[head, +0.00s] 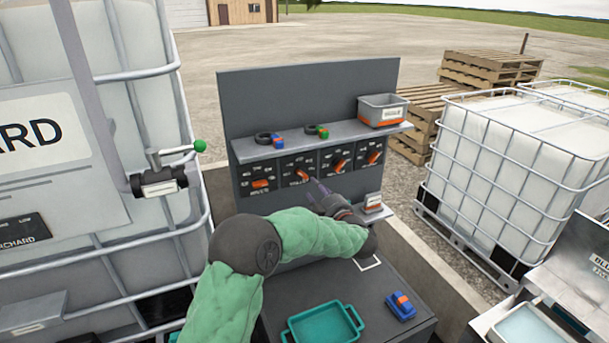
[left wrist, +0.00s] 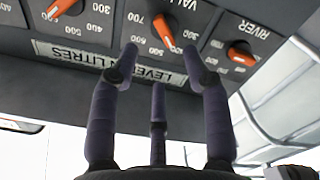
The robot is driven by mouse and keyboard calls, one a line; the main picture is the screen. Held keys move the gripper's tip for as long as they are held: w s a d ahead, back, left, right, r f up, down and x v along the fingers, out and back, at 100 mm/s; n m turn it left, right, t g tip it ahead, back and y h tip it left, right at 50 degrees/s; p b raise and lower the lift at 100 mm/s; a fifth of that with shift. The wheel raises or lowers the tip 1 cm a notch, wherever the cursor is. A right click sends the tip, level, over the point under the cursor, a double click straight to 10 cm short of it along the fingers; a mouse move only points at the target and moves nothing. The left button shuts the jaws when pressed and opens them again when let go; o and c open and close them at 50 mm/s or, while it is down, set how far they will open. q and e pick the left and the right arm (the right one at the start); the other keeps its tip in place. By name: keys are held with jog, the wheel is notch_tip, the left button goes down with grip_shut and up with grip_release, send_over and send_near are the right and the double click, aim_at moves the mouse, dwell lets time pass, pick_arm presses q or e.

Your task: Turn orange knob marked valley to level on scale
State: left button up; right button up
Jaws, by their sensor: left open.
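The orange valley knob (head: 302,174) is second from the left on the dark panel of orange knobs. In the left wrist view the valley knob (left wrist: 164,30), under a partly cut-off "VALL" label, sits slanted on its numbered scale. My left gripper (head: 318,186) reaches toward it from below right. In the left wrist view my left gripper (left wrist: 160,58) is open and empty, its two outer fingertips on either side of the line to the knob and seemingly short of it. I cannot tell the exact reading. My right gripper is not in view.
The river knob (left wrist: 241,54) is beside it. A shelf (head: 310,141) with a grey bin (head: 382,109) and small parts overhangs the panel. Below are a teal tray (head: 325,325) and a blue-orange part (head: 400,306) on the bench. A caged tank (head: 510,170) stands at right.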

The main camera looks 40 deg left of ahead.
aim_at(305, 175)
pick_arm(q)
jog(key=x, duration=0.9)
jog(key=shift+f+p, duration=0.1)
jog(key=shift+p, duration=0.25)
jog(key=shift+d, duration=0.1)
grip_shut()
